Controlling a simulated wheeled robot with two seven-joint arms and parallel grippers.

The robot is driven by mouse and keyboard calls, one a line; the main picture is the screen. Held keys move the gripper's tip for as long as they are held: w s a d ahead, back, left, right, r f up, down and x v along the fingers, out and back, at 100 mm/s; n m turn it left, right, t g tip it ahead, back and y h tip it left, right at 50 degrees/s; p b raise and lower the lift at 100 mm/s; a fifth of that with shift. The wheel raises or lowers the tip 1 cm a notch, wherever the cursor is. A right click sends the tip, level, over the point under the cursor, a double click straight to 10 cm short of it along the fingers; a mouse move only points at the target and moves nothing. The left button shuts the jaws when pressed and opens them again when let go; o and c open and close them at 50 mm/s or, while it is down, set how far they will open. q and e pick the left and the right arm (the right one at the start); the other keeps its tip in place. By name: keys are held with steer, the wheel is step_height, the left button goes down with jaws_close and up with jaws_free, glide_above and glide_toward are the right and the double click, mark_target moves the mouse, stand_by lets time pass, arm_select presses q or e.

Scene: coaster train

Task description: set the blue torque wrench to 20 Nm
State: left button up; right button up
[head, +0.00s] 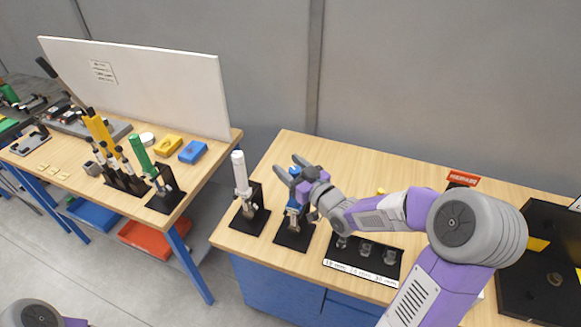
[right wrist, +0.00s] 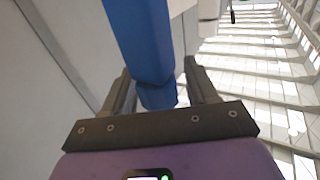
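The blue torque wrench (head: 292,206) stands upright in a black stand on the right-hand wooden table, partly hidden by my right gripper. My right gripper (head: 289,169) is at its upper part. In the right wrist view, the blue handle (right wrist: 140,45) lies between the two fingers of the right gripper (right wrist: 162,85). The fingers are spread, with a clear gap on the right side of the handle; contact on the left side cannot be told. The wrench's scale is not readable. My left gripper is not in view.
A white-handled tool (head: 240,175) stands in its own stand just left. A black holder (head: 365,257) with several sockets is to the right, partly behind my arm. A second table (head: 75,172) at left holds a green-handled tool (head: 141,154) and yellow-handled ones.

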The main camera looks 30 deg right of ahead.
steer(key=c, duration=0.9)
steer(key=shift+o, duration=0.2)
steer(key=shift+n+y+p, duration=0.3)
steer(key=shift+y+p, duration=0.3)
steer(key=shift+s+a+n+g+y+p, duration=0.3)
steer(key=shift+n+g+y+p, duration=0.65)
steer(key=shift+n+g+y, duration=1.75)
steer(key=shift+s+a+n+g+y+p, duration=0.25)
steer(key=shift+n+g+y+p, duration=1.1)
steer(key=shift+n+g, duration=2.1)
steer(key=shift+s+a+n+g+y+p, duration=0.15)
steer(key=shift+s+n+g+y+p, duration=0.35)
steer(key=shift+n+g+y, duration=2.65)
steer(key=shift+m+g+h, duration=0.5)
steer(key=shift+m+g, duration=0.3)
steer(key=shift+g, duration=0.1)
